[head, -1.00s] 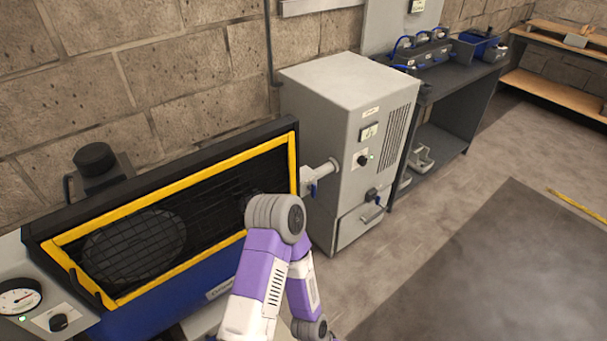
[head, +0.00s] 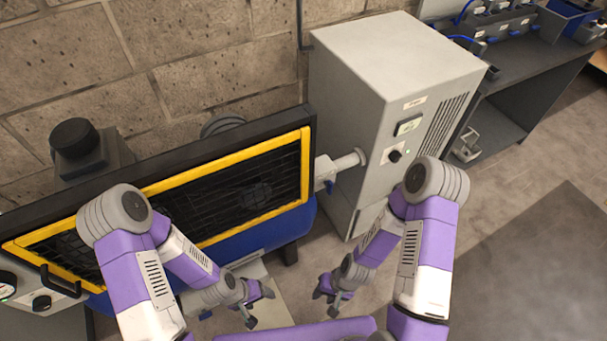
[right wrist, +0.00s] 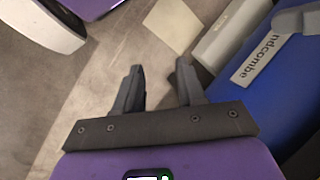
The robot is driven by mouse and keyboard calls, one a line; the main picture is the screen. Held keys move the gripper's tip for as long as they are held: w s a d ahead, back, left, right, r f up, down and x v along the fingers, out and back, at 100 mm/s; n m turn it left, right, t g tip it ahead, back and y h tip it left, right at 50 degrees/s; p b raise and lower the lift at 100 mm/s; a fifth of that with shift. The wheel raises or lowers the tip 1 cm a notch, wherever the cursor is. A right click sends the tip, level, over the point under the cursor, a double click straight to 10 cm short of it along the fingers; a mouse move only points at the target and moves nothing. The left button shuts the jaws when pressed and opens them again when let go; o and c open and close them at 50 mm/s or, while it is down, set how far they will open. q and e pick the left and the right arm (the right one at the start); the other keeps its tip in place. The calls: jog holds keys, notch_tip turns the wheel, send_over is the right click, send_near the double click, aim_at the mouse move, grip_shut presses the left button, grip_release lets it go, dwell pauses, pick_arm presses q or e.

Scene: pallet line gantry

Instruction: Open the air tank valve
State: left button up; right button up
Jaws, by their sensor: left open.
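A short grey pipe (head: 347,163) with a small blue valve handle (head: 330,187) joins the right end of the yellow-framed compressor (head: 310,150) and points toward the grey cabinet. I cannot tell from its angle whether this valve is open. My left gripper (head: 259,304) is open and empty, low in front of the compressor. My right gripper (head: 326,300) is a little to its right, below and apart from the valve. In the right wrist view, its two fingers (right wrist: 160,88) are spread with nothing between them. The blue tank (right wrist: 290,90) with a white label lies to their right.
The grey cabinet (head: 385,80) stands right of the compressor, with a dark workbench (head: 520,65) beyond. A gauge panel (head: 25,300) is at the left edge. A block wall (head: 200,60) closes the back. Open floor (head: 520,240) lies to the right.

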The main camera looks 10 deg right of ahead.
aim_at(332, 189)
jog(key=s+a+r+m+g+y+p, duration=0.3)
jog(key=r+m+y+p, duration=0.1)
jog(key=m, duration=0.2)
jog(key=w+a+r+m+t+y+p, duration=0.45)
jog(key=w+r+m+y, duration=0.2)
jog(key=w+m, duration=0.2)
jog(key=w+d+r+m+t+h+p, duration=0.1)
jog(key=w+d+m+t+h, duration=0.1)
jog(key=w+d+m+t, duration=0.2)
jog(key=w+d+r+m+t+h+p, duration=0.1)
jog(key=w+d+m+t+h, duration=0.2)
jog(key=w+d+m+t, duration=0.2)
jog(key=w+d+r+m+t+h+p, duration=0.2)
jog(key=w+d+m+t+h, duration=0.1)
jog(key=w+d+m+t, duration=0.2)
jog(key=shift+w+d+t+h, duration=0.15)
jog(key=shift+w+d+t, duration=0.35)
jog(key=shift+w, duration=0.3)
jog(key=shift+w+d+t+h, duration=0.1)
jog(key=shift+w+d+t, duration=0.35)
jog(key=shift+w, duration=0.35)
jog(key=b+x, duration=0.1)
jog(key=x, duration=0.6)
jog(key=shift+a, duration=0.1)
jog(key=shift+s, duration=0.1)
